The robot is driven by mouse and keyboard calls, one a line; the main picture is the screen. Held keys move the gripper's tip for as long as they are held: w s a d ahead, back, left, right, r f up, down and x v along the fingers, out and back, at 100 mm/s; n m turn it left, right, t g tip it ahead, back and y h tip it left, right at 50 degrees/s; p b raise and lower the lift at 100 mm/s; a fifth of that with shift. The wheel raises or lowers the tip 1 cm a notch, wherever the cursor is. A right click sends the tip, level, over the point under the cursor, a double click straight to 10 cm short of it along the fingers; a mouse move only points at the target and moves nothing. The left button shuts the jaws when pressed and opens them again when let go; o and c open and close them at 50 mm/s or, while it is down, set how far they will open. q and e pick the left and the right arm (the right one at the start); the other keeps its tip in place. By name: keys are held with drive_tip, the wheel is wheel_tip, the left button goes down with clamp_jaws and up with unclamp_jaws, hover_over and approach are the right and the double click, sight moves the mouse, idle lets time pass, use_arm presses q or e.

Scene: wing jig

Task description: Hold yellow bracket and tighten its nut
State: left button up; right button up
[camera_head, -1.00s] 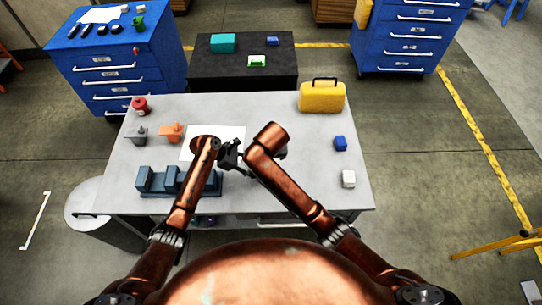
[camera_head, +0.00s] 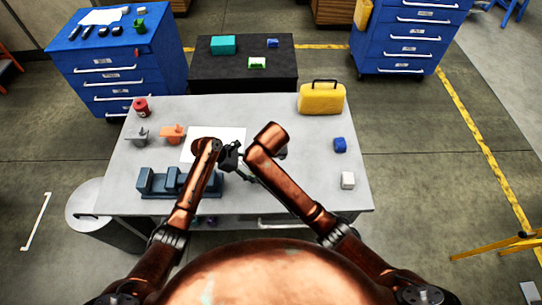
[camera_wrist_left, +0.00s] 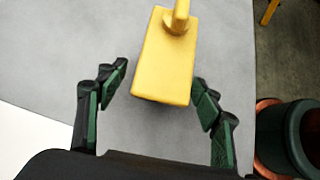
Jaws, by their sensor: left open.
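In the left wrist view the yellow bracket (camera_wrist_left: 165,65) is a flat block with a rounded upright post at its far end. My left gripper (camera_wrist_left: 160,76) is open, with one finger on each side of the bracket's near end. Small gaps show between the fingers and the bracket. In the head view my left gripper (camera_head: 232,158) is over the middle of the table, and the bracket is hidden by the arms. My right gripper (camera_head: 281,153) is mostly hidden behind its own arm, close to the left one. I cannot make out the nut.
The grey table (camera_head: 310,195) also holds a dark blue fixture (camera_head: 160,185), an orange bracket (camera_head: 172,133), a grey bracket (camera_head: 138,136), a red can (camera_head: 140,106), a yellow case (camera_head: 321,98), a blue cube (camera_head: 340,145) and a white cube (camera_head: 348,180). The right side has free room.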

use_arm(q)
drive_tip(key=v, duration=1.2)
drive_tip(key=shift+w, duration=0.1)
